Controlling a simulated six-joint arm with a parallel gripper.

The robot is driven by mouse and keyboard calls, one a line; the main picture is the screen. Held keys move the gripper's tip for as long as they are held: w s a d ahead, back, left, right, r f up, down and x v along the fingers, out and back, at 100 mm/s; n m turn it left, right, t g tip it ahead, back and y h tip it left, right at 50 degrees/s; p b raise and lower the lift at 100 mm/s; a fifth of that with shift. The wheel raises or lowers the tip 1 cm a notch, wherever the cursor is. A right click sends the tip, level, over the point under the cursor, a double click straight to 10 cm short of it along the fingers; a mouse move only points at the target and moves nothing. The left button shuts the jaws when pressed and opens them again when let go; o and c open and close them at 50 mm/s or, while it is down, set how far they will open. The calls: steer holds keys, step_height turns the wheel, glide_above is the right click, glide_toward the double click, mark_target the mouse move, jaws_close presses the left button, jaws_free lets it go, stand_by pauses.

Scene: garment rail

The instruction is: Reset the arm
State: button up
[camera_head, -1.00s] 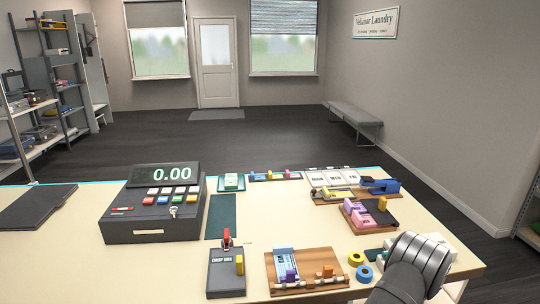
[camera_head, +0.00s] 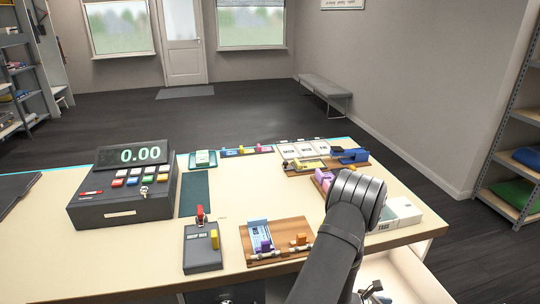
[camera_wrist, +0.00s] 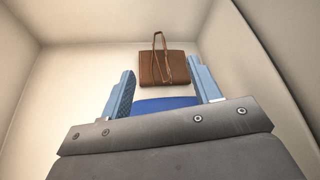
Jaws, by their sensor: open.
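My arm (camera_head: 345,235) rises from the bottom edge of the head view over the right end of the counter, its rounded grey joint highest. My gripper shows in the wrist view (camera_wrist: 162,66), its two blue fingers spread apart with nothing held between them. A brown handbag (camera_wrist: 163,68) with looped handles lies beyond the fingertips inside a pale, walled space. Whether the fingers touch it I cannot tell. A blue flat thing (camera_wrist: 165,103) shows between the fingers, partly hidden by the gripper body.
A white box (camera_head: 400,213) stands right of my arm. A shelf rack (camera_head: 490,150) stands at right.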

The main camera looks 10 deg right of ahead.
steer(key=x, duration=1)
steer(key=shift+s+d+f, duration=0.1)
steer(key=shift+d+f, duration=0.05)
steer(key=shift+f, duration=0.15)
steer(key=w+d+r+n+t, duration=0.1)
steer(key=w+r, duration=0.2)
steer(key=r, duration=0.7)
steer(key=w+r+n+t, duration=0.2)
steer(key=w+r, duration=0.1)
steer(key=r, duration=0.8)
steer(key=w+d+r+n+t, duration=0.1)
steer(key=w+r, duration=0.2)
steer(key=r, duration=0.7)
steer(key=w+a+r+n+t, duration=0.1)
steer(key=w+a+r, duration=0.1)
steer(key=w+a, duration=0.2)
steer(key=w+a+r+n+t+y, duration=0.1)
steer(key=w+a+r+n+t, duration=0.1)
steer(key=w+a, duration=0.2)
steer(key=w+a+r+n+t+y, duration=0.1)
steer(key=w+a+r+t, duration=0.1)
steer(key=w+a, duration=0.3)
steer(key=shift+w+a+r, duration=0.1)
steer(key=shift+w, duration=0.75)
steer(key=shift+w+a+r, duration=0.1)
steer(key=shift+w, duration=0.8)
steer(key=shift+o, duration=0.4)
